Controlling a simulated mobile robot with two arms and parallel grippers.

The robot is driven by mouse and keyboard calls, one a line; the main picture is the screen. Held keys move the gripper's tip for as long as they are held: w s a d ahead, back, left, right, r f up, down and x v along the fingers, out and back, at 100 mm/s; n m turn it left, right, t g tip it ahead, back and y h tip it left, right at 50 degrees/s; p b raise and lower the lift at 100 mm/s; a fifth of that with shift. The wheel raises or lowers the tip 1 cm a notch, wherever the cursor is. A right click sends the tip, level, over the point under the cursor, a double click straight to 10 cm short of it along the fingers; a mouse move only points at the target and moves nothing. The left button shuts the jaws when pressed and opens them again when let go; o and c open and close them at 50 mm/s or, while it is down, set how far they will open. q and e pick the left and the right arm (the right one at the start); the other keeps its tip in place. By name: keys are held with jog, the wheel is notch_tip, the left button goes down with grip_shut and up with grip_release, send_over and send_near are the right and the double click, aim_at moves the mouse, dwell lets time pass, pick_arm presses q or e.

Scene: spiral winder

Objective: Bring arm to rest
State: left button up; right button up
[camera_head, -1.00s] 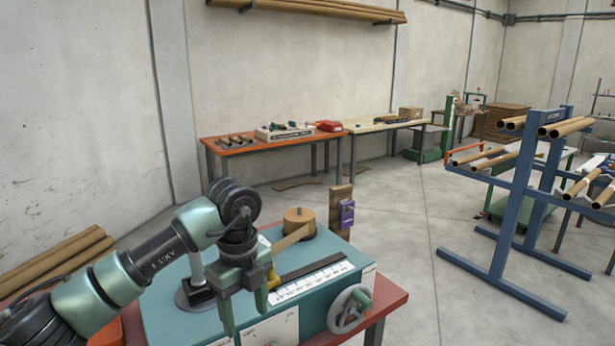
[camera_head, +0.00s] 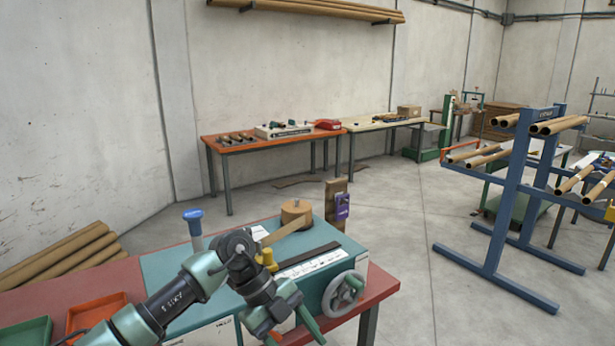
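My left arm (camera_head: 165,305) comes in from the bottom left. Its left gripper (camera_head: 293,332) hangs in front of the teal winder machine (camera_head: 165,262), low and near the bottom edge. Its two green fingers are apart and nothing shows between them. The arm hides part of the machine's front. My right gripper is not in view.
The machine carries a brown roll (camera_head: 296,211), a blue-topped post (camera_head: 194,228) and a handwheel (camera_head: 343,293). It stands on a red table (camera_head: 60,288) with green (camera_head: 25,335) and orange trays (camera_head: 97,312). A blue tube rack (camera_head: 515,205) stands right. The floor between is clear.

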pick_arm(q)
jog(key=d+f+h, duration=0.3)
jog(key=d+h, duration=0.2)
jog(key=w+a+f+n+t+h, duration=0.2)
jog(key=w+f+n+t+h, duration=0.35)
jog(key=f+n+t, duration=0.4)
jog(key=s+a+f+n+t+y, duration=0.2)
jog(key=a+f+n+y, duration=0.25)
jog(key=f, duration=0.45)
jog(key=s+a+f+n+t+y, duration=0.1)
jog(key=s+a+f+n+y, duration=0.3)
jog(key=f, duration=0.5)
jog(key=s+a+f+n+t+y, duration=0.1)
jog(key=a+f+n+t+y, duration=0.15)
jog(key=a+f, duration=0.5)
jog(key=s+a+f+n+g+y, duration=0.3)
jog(key=s+f, duration=0.6)
jog(key=f, duration=0.1)
jog(key=s+a+f+g+y, duration=0.1)
jog(key=s+f, duration=0.3)
jog(key=s, duration=0.7)
jog(key=s+a+f+n+g+y, duration=0.1)
jog(key=s+a+f+g, duration=0.2)
jog(key=s, duration=0.9)
jog(key=s+a+f+n+g+y, duration=0.1)
jog(key=s+f+g, duration=0.3)
jog(key=s, duration=0.8)
jog(key=shift+s+a+f, duration=0.15)
jog(key=shift+a+f, duration=0.55)
jog(key=shift+f, duration=0.1)
